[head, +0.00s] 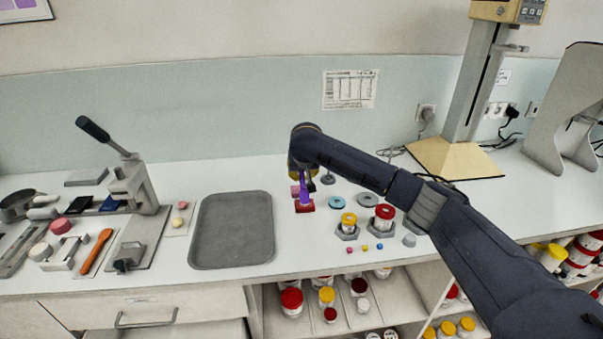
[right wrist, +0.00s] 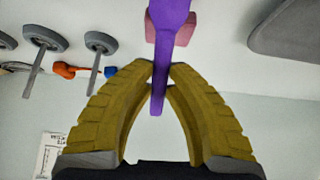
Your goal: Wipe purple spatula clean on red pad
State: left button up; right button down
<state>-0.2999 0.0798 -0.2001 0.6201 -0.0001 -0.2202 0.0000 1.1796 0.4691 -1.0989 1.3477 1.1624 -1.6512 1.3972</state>
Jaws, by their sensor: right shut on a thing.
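My right gripper (head: 303,173) points down over the bench and is shut on the purple spatula (head: 305,188). In the right wrist view the yellow fingertips (right wrist: 158,72) pinch the handle of the purple spatula (right wrist: 170,20). The red pad (head: 305,207) lies on the bench below the gripper. It looks pinkish in the right wrist view (right wrist: 187,28), with the spatula's wider end across it and hiding its middle. I cannot tell whether the spatula touches the pad. My left gripper is not in view.
A grey tray (head: 232,230) lies left of the pad. A lever press (head: 137,185) and an orange spatula (head: 96,251) are further left. Jars (head: 384,218) and small coloured balls stand right of the pad, near the front edge. A tall stand (head: 455,155) is at the back right.

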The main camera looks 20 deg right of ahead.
jog(key=shift+w, duration=0.2)
jog(key=shift+w+d, duration=0.1)
jog(key=shift+w, duration=0.5)
jog(key=shift+s, duration=0.2)
jog(key=shift+s, duration=0.6)
jog(key=shift+w, duration=0.15)
jog(key=shift+w, duration=0.65)
jog(key=shift+s, duration=0.1)
jog(key=shift+s+f, duration=0.1)
jog(key=shift+s, duration=0.6)
